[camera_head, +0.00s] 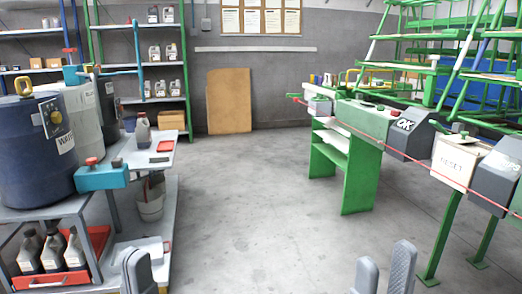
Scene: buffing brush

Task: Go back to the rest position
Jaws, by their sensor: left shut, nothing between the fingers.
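My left gripper (138,270) shows at the bottom edge, left of the middle, beside the front of the grey cart. Its fingers are together and nothing shows in them. My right gripper (384,272) shows at the bottom edge, right of the middle, over bare floor. Its two fingers stand apart with an empty gap between them. Only the finger ends of both grippers are in view; the rest of the arms is out of the picture. I see no buffing brush.
A grey cart (160,215) with drums (38,150) and bottles stands at the left. Green machines (365,135) and green racks (430,50) line the right. Shelves (140,95) and a brown board (229,100) stand at the back. The middle floor (255,200) is clear.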

